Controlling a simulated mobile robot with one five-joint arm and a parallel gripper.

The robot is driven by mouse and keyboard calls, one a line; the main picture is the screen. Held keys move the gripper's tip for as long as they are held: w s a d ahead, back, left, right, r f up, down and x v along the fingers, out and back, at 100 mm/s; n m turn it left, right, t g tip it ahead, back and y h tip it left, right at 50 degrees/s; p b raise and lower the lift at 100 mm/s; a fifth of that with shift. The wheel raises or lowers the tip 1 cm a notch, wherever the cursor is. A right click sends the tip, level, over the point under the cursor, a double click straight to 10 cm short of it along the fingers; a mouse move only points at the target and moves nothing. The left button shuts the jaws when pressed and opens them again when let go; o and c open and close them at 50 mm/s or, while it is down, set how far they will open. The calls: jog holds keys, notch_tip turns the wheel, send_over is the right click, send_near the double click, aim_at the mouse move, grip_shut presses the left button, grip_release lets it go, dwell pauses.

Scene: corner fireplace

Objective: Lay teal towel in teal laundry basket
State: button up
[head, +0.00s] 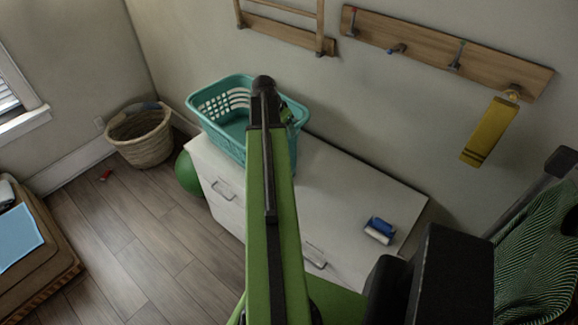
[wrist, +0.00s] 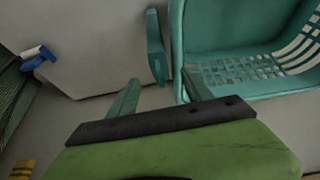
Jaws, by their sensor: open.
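The teal laundry basket (head: 222,82) stands upright on the white cabinet, its slotted wall and open top showing; it also shows at the right of the wrist view (wrist: 228,68). A narrow teal piece (wrist: 156,48), which looks like the teal towel, is just outside the basket in the wrist view, with a small gap between them. In the head view my arm hides that spot. My gripper (wrist: 160,92) has its fingers apart, with nothing seen between them. It is close by the basket's edge; one finger overlaps the basket's near edge in the picture.
A blue and white brush (head: 380,229) lies on the white cabinet (head: 345,192). Above hang a wooden hook rail (head: 425,48) and a yellow strip (head: 488,133). A wicker basket (head: 142,148) and a green ball (head: 188,175) are on the floor at left.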

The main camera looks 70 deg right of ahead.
aim_at(289, 141)
jog(key=b+x, duration=0.2)
jog(key=x, duration=0.2)
jog(key=shift+f, duration=0.2)
jog(key=shift+f+b, duration=0.1)
jog(key=shift+b, duration=0.2)
jog(key=b+x, duration=0.5)
jog(key=shift+a+f, duration=0.2)
jog(key=shift+a, duration=0.05)
jog(key=shift+r, duration=0.2)
jog(key=shift+c, duration=0.2)
grip_shut()
